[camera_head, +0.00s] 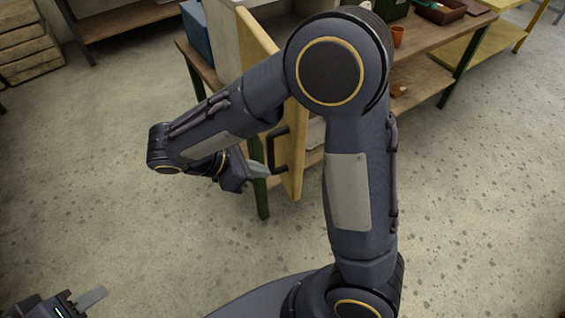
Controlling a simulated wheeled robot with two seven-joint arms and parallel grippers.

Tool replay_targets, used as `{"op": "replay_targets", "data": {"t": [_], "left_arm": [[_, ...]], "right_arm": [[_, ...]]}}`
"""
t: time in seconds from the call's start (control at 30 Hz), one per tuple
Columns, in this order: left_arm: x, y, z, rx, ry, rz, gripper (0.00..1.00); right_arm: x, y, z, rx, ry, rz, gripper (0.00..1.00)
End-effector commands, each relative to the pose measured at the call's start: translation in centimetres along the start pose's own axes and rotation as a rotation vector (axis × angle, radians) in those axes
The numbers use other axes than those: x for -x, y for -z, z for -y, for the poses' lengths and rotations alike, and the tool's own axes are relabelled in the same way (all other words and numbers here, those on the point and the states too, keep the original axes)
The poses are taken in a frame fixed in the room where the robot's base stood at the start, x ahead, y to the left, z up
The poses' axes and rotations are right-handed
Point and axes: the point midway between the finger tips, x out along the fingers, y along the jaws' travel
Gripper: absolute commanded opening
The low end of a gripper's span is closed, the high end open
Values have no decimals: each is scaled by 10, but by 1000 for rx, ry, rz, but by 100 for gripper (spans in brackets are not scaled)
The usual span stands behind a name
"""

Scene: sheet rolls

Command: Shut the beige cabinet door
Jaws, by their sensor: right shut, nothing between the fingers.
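The beige cabinet door (293,172) stands open, swung out toward me from a pale cabinet (222,30) on the workbench. My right arm crosses in front and hides the door's middle and much of the cabinet. A black handle (281,147) is on the left face of the door. My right gripper (262,171) is shut and empty, at the left of the door just below and beside the handle; I cannot tell whether it touches. My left gripper (92,298) is low in the bottom left corner, far from the door, only partly in view.
The wooden workbench (425,72) has a lower shelf and dark green legs. A blue bin (196,28) stands left of the cabinet, and an orange cup (398,36) and red tray (441,11) stand to the right. The speckled floor (95,165) at left is clear.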

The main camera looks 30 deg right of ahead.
Motion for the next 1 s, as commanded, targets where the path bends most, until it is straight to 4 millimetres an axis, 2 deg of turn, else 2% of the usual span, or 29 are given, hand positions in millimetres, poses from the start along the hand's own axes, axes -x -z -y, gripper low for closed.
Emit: {"op": "replay_targets", "data": {"t": [0.1,0.2,0.4,1.0], "left_arm": [[2,1,-1,0,0,0,36],[7,3,-3,0,0,0,36],[10,5,-4,0,0,0,36],[9,5,-4,0,0,0,36]], "right_arm": [[-24,-1,1,2,4,2,0],[-33,-15,0,-2,3,-1,0],[-46,-27,0,-1,0,-1,0],[-49,-29,1,33,-34,-2,0]]}}
